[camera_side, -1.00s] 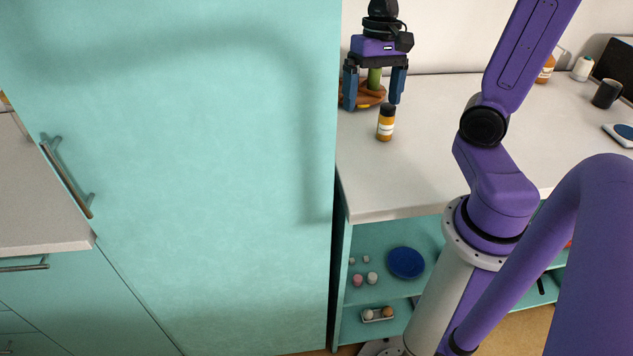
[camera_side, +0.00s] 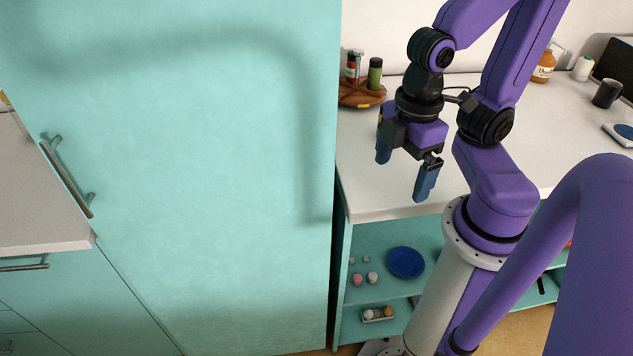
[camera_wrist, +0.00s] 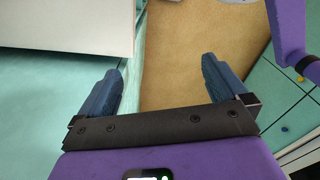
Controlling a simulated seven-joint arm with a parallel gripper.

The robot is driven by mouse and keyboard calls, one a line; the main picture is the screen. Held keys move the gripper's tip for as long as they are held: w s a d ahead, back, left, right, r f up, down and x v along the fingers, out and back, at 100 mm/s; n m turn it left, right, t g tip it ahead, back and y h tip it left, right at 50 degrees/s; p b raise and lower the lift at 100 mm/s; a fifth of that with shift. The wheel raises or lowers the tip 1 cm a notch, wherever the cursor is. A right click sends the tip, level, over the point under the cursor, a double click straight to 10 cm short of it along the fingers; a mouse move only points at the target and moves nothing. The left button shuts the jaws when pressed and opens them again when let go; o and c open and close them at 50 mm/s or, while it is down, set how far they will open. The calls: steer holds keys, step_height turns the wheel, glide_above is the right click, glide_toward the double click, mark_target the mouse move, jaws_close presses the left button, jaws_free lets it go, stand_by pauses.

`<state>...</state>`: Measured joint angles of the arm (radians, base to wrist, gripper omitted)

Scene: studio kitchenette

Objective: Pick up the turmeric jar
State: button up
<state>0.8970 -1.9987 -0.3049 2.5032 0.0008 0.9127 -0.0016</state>
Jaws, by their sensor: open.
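An orange-yellow jar with a dark cap, which may be the turmeric jar, is almost wholly hidden behind my gripper in the side view; only a yellowish sliver (camera_side: 380,117) shows at the gripper's left. Its label cannot be read. My gripper (camera_side: 403,172) is open and empty, pointing down near the front edge of the counter.
A wooden turntable (camera_side: 350,98) at the back left of the white counter (camera_side: 362,185) holds a green jar (camera_side: 375,73) and a red jar with a dark cap (camera_side: 354,65). A tall teal panel (camera_side: 200,170) stands left. An amber bottle (camera_side: 543,67) and dark mug (camera_side: 606,94) are back right.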

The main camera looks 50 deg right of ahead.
steer(key=c, duration=0.5)
steer(key=shift+a, duration=0.1)
